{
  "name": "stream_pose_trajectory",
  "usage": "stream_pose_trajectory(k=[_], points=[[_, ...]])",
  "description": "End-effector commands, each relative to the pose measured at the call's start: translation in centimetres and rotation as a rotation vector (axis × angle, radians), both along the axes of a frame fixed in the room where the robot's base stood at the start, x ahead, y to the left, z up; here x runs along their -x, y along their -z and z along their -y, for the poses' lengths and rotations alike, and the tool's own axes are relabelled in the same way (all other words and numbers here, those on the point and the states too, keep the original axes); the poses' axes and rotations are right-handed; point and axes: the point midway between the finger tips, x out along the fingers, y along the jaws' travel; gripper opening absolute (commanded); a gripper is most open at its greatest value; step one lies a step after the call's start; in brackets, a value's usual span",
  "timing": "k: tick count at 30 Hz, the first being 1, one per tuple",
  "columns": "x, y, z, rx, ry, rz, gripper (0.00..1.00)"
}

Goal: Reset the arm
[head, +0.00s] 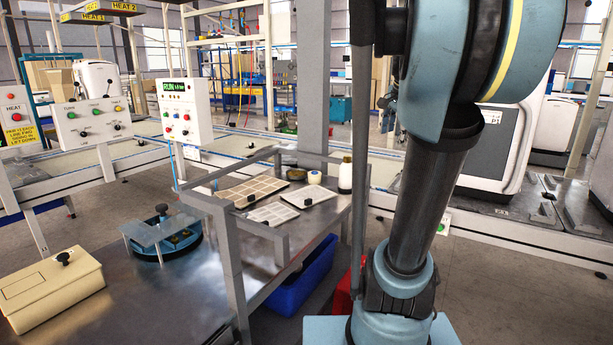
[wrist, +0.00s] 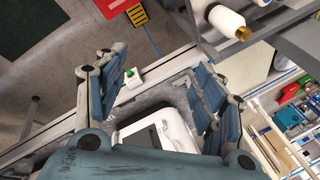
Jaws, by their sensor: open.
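My arm (head: 437,165) stands large at the right of the head view. A dark lower link rises from a blue joint to a large blue and black joint that runs past the top edge. My gripper is outside the head view. In the wrist view my gripper (wrist: 152,82) is open, with its two blue padded fingers wide apart and nothing between them. Beyond the fingers are a white machine part (wrist: 165,130) and a pale rail with a green button. I cannot tell how far these are from the fingertips.
A metal workbench (head: 195,285) with a grey frame (head: 232,260) stands left of my arm. It holds a beige box (head: 50,290), a blue round fixture (head: 163,240) and trays (head: 252,190). A blue bin (head: 302,280) sits below. A white machine (head: 505,150) stands behind my arm.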

Motion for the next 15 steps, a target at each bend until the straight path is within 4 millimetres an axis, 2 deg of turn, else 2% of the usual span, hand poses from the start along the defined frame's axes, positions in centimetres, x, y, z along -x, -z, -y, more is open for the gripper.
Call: stream_pose_trajectory(k=[1,6,15], points=[[1.6,1.7,-1.1,0.022,-0.071,-0.015,0.63],[6.6,7.3,-3.9,0.103,-0.327,-0.065,0.63],[15.8,18.0,-7.5,0.231,-0.787,-0.143,0.63]])
